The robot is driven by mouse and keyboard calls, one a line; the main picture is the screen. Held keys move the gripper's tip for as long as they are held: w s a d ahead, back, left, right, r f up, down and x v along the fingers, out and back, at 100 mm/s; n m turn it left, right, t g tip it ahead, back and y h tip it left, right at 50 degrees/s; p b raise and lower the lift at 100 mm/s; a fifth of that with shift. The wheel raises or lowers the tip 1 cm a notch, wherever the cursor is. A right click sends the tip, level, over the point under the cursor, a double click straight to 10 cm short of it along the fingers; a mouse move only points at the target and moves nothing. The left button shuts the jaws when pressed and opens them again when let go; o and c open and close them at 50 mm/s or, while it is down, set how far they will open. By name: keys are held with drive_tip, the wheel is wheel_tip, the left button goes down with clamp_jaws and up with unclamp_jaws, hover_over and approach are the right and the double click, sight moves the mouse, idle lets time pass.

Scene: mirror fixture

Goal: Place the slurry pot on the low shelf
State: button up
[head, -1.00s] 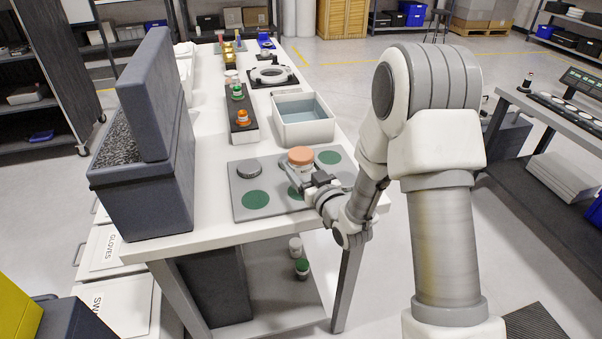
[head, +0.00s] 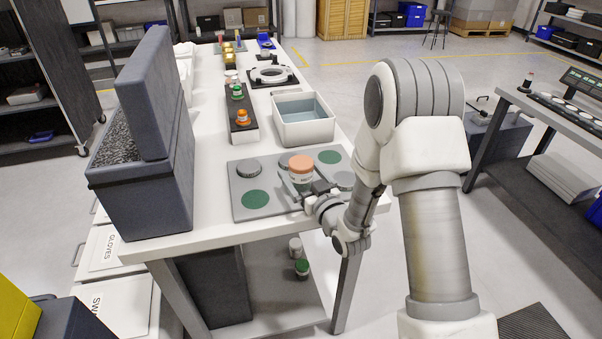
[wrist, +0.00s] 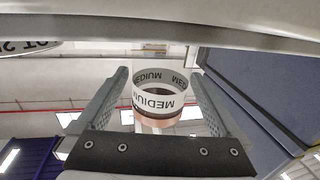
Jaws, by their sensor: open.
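A pot with an orange lid (head: 301,163) and a white label stands upright over the grey mat (head: 237,212) near the table's front right. In the wrist view, which is upside down, the pot (wrist: 158,98) reads "MEDIUM" and sits between the two fingers, with a visible gap on each side. My gripper (head: 304,190) is open around it, reaching from the front right. Whether the pot's base touches the mat is hidden. The low shelf (head: 270,310) is under the table, with a white-topped jar (head: 295,246) and a green-topped jar (head: 302,268) on it.
A grey-lidded item (head: 249,168) sits on the mat left of the pot. A pale bin (head: 304,130) and a dark rack with green and orange knobs (head: 240,118) stand behind. A dark foam-lined case (head: 145,180) stands left. A table leg (head: 346,290) borders the low shelf at right.

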drive_tip(key=shift+r+p, duration=0.2)
drive_tip(key=shift+p, duration=0.1)
drive_tip(key=v, duration=1.2)
